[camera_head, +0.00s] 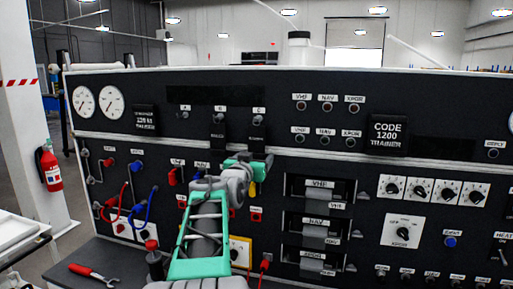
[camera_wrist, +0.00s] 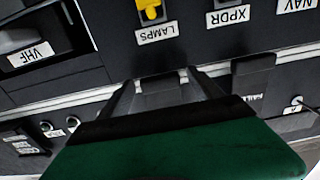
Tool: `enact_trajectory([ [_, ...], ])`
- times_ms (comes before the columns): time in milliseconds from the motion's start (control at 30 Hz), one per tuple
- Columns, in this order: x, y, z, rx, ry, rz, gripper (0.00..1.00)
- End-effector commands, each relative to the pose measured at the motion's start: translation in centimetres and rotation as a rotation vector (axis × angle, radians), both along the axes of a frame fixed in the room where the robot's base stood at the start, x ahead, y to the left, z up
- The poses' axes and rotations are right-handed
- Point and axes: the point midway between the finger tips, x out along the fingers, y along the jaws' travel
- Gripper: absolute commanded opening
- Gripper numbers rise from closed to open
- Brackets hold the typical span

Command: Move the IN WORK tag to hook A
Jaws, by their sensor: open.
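Hook A (camera_head: 185,114) is on the upper panel with no tag hanging from it; its label, A, shows upside down at the right of the wrist view (camera_wrist: 296,101). Two dark tags with small white lettering hang to its right, one at hook B (camera_head: 217,132) and one at hook C (camera_head: 257,132). I cannot read for certain which is IN WORK. My gripper (camera_head: 256,161) is open just below the tag at C. In the wrist view the dark fingers (camera_wrist: 163,88) stand apart, with a dark piece between them, seemingly that tag. Contact is hidden.
The black panel fills the front. A yellow switch over the LAMPS label (camera_wrist: 151,10) is close to my gripper. VHF, NAV and XPDR units (camera_head: 318,190) are to the right. Red and blue cables (camera_head: 130,208) loop at the left. A red-handled wrench (camera_head: 92,272) lies on the ledge.

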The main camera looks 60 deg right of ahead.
Motion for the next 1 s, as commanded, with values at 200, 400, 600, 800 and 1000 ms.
enact_trajectory([
  [200,0.04,0.03,-0.14,-0.001,0.0,0.0,0.75],
  [400,0.03,0.04,0.03,0.0,0.0,0.0,0.75],
  [600,0.02,0.03,-0.13,0.0,0.0,0.0,0.75],
  [800,0.0,0.03,-0.03,-0.001,-0.001,0.0,0.75],
  [1000,0.01,0.03,0.03,0.0,0.0,0.0,0.7],
])
